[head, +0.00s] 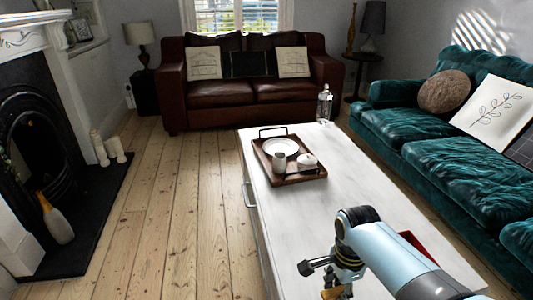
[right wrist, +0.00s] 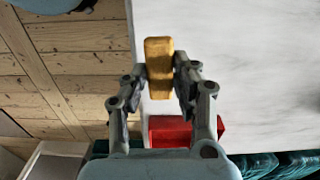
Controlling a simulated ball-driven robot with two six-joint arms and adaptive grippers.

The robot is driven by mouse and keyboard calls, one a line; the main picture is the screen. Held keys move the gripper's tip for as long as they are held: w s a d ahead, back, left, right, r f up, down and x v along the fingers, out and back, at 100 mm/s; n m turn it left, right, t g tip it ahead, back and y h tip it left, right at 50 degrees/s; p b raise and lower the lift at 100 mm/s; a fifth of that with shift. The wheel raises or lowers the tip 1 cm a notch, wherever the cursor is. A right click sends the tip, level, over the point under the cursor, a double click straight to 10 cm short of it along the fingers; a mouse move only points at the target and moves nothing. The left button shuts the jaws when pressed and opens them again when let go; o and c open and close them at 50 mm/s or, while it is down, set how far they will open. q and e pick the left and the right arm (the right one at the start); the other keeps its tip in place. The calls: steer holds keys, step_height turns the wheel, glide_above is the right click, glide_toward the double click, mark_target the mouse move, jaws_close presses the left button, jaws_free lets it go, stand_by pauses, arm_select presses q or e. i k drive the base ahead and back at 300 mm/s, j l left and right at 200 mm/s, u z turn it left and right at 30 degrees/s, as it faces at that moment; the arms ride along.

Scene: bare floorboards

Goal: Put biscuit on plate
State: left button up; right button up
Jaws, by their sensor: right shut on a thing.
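The biscuit (right wrist: 158,52) is a golden-brown bar held upright in the picture between the fingertips of my right gripper (right wrist: 160,78). In the head view, my right gripper (head: 338,283) is at the bottom, by the near left edge of the table, and a bit of the biscuit (head: 331,294) shows below it. The white plate (head: 281,146) lies on a brown wooden tray (head: 312,173) farther back on the table, well away from the gripper. My left gripper is in neither view.
The white table (head: 345,175) has clear top between gripper and tray. A white cup (head: 279,162) and a lidded white pot (head: 307,160) stand on the tray. A glass bottle (head: 324,104) stands at the far end. A red box (right wrist: 185,130) is near my right gripper.

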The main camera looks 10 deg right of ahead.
mark_target(281, 148)
steer(key=i+j+z, duration=0.1)
steer(key=j, duration=0.35)
steer(key=i+j, duration=0.1)
steer(key=j, duration=0.35)
steer(key=i+j+z, duration=0.15)
steer(key=j, duration=0.35)
steer(key=i+j+z, duration=0.15)
steer(key=i+j, duration=0.25)
steer(key=i, duration=0.25)
steer(key=i+j+z, duration=0.15)
steer(key=i+j, duration=0.35)
steer(key=i, duration=0.15)
steer(key=i+l+z, duration=0.2)
steer(key=i, duration=1.2)
steer(key=j, duration=0.1)
